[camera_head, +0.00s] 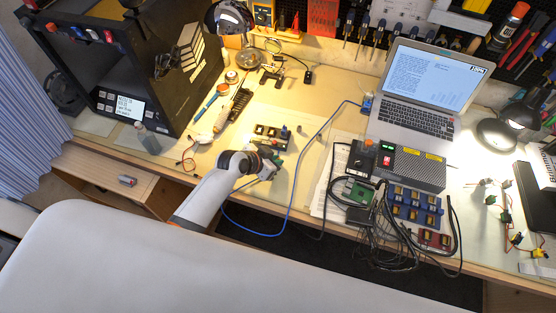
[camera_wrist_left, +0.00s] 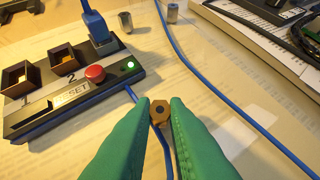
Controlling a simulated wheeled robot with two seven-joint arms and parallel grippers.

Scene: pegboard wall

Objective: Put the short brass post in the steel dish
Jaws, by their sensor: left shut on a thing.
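The short brass post (camera_wrist_left: 159,106), six-sided with a dark hole in its top, is between the green fingertips of my left gripper (camera_wrist_left: 160,117). The gripper is shut on it, just in front of a black box with sockets. In the head view my left gripper (camera_head: 270,170) is over the front part of the bench, and the post is too small to make out there. My right gripper is not in view.
The socket box (camera_wrist_left: 75,80) has a red RESET button (camera_wrist_left: 95,73), a lit green lamp and a blue plug. A blue cable (camera_wrist_left: 220,85) runs across the bench. Two small cylinders (camera_wrist_left: 125,22) stand behind the box. The laptop (camera_head: 425,85) and loose black wires lie to the right.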

